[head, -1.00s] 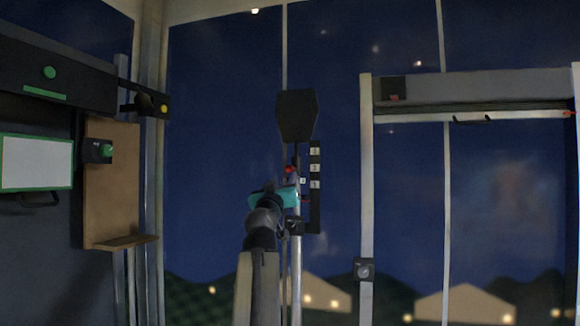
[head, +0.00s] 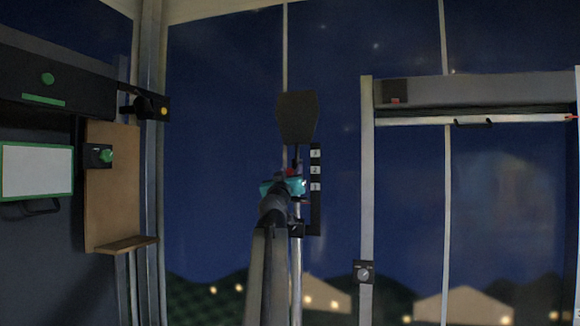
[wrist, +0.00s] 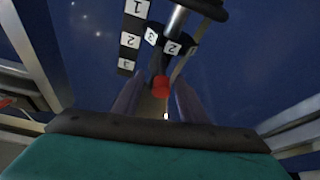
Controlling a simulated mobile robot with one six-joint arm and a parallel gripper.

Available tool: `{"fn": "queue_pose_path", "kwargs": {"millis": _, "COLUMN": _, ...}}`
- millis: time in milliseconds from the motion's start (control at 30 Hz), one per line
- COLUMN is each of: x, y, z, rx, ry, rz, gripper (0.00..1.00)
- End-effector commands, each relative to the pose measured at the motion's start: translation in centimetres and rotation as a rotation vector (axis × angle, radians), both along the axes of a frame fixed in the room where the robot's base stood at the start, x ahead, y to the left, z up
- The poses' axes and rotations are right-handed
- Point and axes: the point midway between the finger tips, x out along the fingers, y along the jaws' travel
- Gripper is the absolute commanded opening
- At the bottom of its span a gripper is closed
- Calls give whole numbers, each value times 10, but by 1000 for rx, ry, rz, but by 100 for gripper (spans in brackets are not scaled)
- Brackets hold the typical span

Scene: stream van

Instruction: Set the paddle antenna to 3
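The paddle antenna has a dark paddle (head: 297,117) at the top of a thin upright pole in the head view. A black strip with white plates marked 3, 2, 1 from top to bottom (head: 316,170) stands right of the pole. In the wrist view the strip (wrist: 131,40) appears inverted, beside a dark numbered collar (wrist: 152,34) showing 3 and 2. A red knob (wrist: 160,87) is near the collar. My gripper (wrist: 160,98) is open, with its two fingers apart on either side of the knob; contact is not clear. My teal gripper body partly covers the pole in the head view.
A black cabinet, a white panel with green frame (head: 36,171) and a brown board with small shelf (head: 112,195) are at left. At right is a pale frame with a dark handle (head: 473,123) and a small dial (head: 364,272). Free room lies around the pole.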

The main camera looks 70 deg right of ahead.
Motion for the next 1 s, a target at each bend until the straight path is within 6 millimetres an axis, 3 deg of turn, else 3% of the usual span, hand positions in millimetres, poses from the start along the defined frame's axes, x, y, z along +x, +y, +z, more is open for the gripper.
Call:
{"fn": "queue_pose_path", "kwargs": {"millis": 300, "x": 4, "y": -28, "z": 12, "rx": 0, "ry": 0, "rz": 0, "gripper": 39}}
{"fn": "queue_pose_path", "kwargs": {"millis": 767, "x": 4, "y": -32, "z": 13, "rx": 0, "ry": 1, "rz": -1, "gripper": 39}}
{"fn": "queue_pose_path", "kwargs": {"millis": 1000, "x": 3, "y": -32, "z": 13, "rx": 0, "ry": 1, "rz": -1, "gripper": 0}}
